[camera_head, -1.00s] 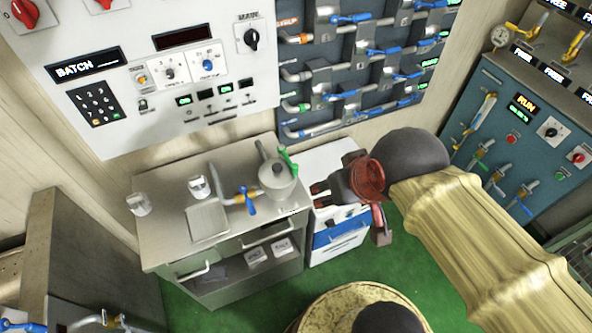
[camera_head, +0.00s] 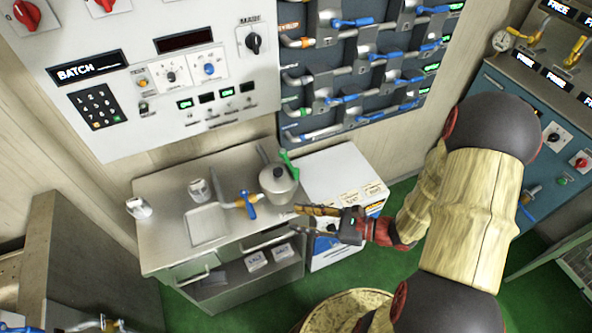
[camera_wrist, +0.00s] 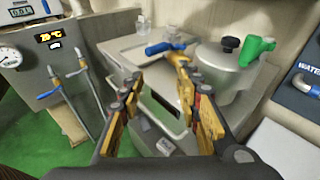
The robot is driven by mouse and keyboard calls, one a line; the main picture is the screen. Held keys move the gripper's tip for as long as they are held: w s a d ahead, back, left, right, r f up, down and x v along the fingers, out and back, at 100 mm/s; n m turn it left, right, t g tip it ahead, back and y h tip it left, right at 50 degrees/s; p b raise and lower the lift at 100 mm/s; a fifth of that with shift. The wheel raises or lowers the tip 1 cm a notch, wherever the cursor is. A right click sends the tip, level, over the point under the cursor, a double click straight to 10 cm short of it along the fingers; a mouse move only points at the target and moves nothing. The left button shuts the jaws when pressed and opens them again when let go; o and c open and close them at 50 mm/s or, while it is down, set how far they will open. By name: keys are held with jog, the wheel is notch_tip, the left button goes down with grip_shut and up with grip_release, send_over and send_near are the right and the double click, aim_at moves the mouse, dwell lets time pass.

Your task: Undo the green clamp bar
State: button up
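The green clamp bar (camera_head: 288,163) stands at the back right of the lid of a grey kettle (camera_head: 277,188), tilted over its edge. In the wrist view the green bar (camera_wrist: 257,50) is at the upper right, beside a black knob (camera_wrist: 229,44) on the kettle's lid (camera_wrist: 215,60). My gripper (camera_head: 302,220) is in front of and lower right of the kettle, near the counter's right front edge. Its two yellow-padded fingers (camera_wrist: 161,85) are spread apart with nothing between them. They are apart from the green bar.
A blue-handled yellow valve (camera_head: 249,199) sits left of the kettle, by a sink (camera_head: 207,222). A white cabinet (camera_head: 338,172) stands right of the counter. A wall panel of pipes and blue levers is behind.

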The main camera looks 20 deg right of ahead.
aim_at(296, 170)
jog(key=w+d+r+m+t+h, duration=0.35)
jog(key=w+d+m+t, duration=0.2)
jog(key=w+d, duration=0.2)
jog(key=shift+n+t, duration=0.25)
jog(key=shift+t, duration=0.1)
jog(key=shift+a+b+x, duration=0.25)
jog(key=shift+b+x, duration=0.25)
jog(key=shift+x, duration=3.55)
jog(key=shift+s+r, duration=0.1)
jog(key=shift+s, duration=0.05)
jog(key=shift+c, duration=1.3)
grip_shut()
